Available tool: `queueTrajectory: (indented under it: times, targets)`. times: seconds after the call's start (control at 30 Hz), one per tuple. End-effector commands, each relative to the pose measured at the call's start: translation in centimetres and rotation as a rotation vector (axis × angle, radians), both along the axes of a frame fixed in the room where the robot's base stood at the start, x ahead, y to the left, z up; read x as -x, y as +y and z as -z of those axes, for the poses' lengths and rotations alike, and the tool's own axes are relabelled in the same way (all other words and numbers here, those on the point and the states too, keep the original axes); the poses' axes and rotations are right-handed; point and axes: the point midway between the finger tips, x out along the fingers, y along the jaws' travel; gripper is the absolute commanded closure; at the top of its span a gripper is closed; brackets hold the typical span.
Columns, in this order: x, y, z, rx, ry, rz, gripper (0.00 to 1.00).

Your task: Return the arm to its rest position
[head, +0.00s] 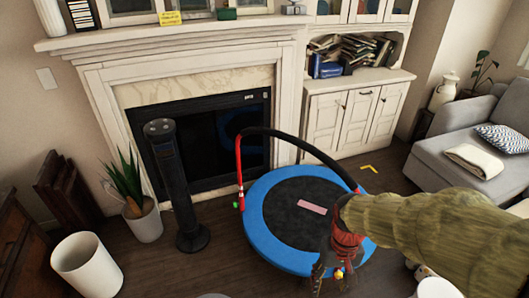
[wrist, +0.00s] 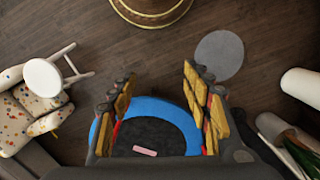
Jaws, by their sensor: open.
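My gripper (head: 331,274) hangs at the lower right of the head view, at the end of my olive-coloured arm. It is in front of the near right side of a blue-rimmed trampoline (head: 262,240). In the wrist view my gripper (wrist: 158,76) has its two yellow-and-dark fingers spread wide apart, with nothing between them. The trampoline's blue rim (wrist: 160,108) shows beyond and between the fingers. My arm hides part of the trampoline and floor in the head view.
A black tower (head: 172,185), a potted plant (head: 140,215) and a white bin (head: 86,264) stand at left. A grey sofa (head: 460,150) is at right. The wrist view shows a white stool (wrist: 45,76), a round grey mat (wrist: 219,54) and bare wooden floor.

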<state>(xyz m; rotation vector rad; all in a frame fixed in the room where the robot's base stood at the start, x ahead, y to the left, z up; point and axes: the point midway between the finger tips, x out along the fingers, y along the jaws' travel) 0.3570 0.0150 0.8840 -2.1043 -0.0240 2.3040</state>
Motion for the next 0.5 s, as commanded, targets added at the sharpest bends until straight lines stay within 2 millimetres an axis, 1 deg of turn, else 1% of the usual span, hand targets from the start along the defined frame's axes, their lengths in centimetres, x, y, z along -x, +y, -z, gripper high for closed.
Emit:
queueTrajectory:
  times: [0.03,0.2,0.37,0.5]
  targets:
    - [0.9,-0.2,-2.0,0.004,-0.031,-0.003,0.51]
    - [3.3,-0.8,-7.0,0.016,-0.141,-0.012,0.51]
    - [4.6,-1.2,-11.5,0.025,-0.286,-0.013,0.51]
    - [5.5,-1.3,-15.5,0.026,-0.419,-0.007,0.51]
